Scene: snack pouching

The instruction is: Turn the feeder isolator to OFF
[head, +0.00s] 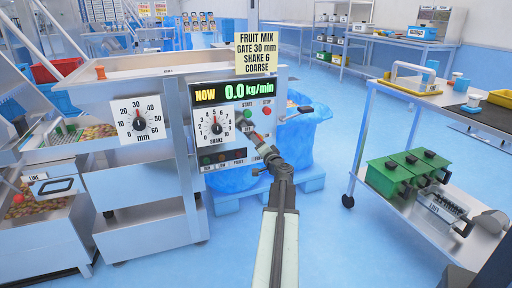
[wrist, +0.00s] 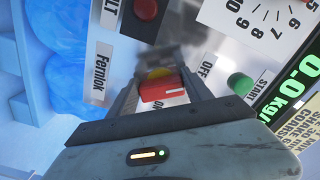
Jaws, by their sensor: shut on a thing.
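The feeder isolator is a red handle (wrist: 163,91) on a yellow base (wrist: 160,72) on the control panel, seen in the wrist view. A white line marks the handle's right part. An OFF label (wrist: 206,70) is beside it, to the right. My gripper (wrist: 165,88) has a finger on each side of the handle and is shut on it. In the head view my gripper (head: 250,125) reaches the panel's right part, below the green START button (head: 247,113) and red STOP button (head: 267,111). It mostly hides the isolator there.
The panel display (head: 232,90) reads 0.0 kg/min. A SHAKE dial (head: 215,127) is left of my gripper, and a mm dial (head: 138,119) is further left. A blue-wrapped pallet load (head: 310,140) stands behind. A trolley with green boxes (head: 385,176) is to the right, with open floor between.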

